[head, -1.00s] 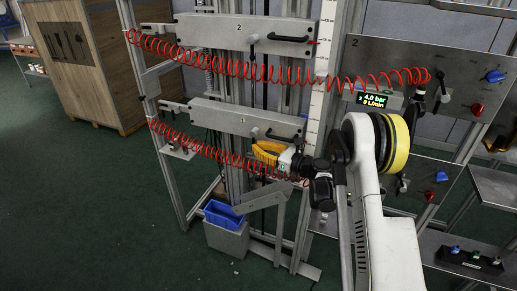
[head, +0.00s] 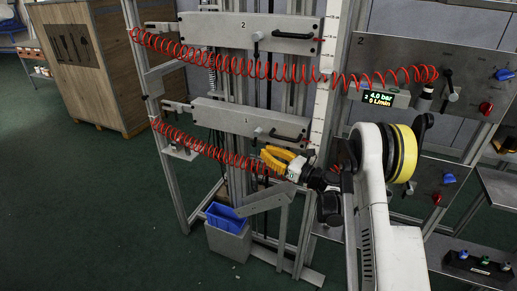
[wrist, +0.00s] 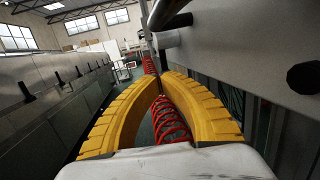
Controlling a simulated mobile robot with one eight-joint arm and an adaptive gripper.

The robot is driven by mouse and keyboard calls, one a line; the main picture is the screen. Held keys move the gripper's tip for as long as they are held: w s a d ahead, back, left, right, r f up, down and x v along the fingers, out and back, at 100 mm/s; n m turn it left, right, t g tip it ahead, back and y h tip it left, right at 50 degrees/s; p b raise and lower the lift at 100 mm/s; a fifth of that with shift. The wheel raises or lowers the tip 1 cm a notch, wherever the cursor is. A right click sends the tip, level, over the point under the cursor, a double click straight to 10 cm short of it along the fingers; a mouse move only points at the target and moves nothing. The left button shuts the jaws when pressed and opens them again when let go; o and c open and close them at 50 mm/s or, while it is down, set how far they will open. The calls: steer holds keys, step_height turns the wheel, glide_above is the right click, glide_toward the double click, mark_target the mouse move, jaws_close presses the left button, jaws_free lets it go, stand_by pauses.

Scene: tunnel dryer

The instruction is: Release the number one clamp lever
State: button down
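The number one plate (head: 225,117) is a grey beam marked 1 on the lower level of the frame; it fills the right of the wrist view (wrist: 250,45). Its small clamp lever (head: 255,134) is just above my gripper (head: 264,153). In the wrist view a dark lever arm (wrist: 165,13) and a grey cylinder (wrist: 176,38) stick out from the plate, beyond and above my yellow fingertips (wrist: 160,77). The fingers are bowed, with a gap between them. Nothing is clearly held. Contact with the lever cannot be told.
A black bar handle (head: 288,138) is beside the lever. A blue bin (head: 224,216) stands below. The gauge (head: 378,98) reads 4.0 bar. The floor at left is clear.

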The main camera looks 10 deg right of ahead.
steer(key=v, duration=0.8)
steer(key=shift+s+d, duration=0.1)
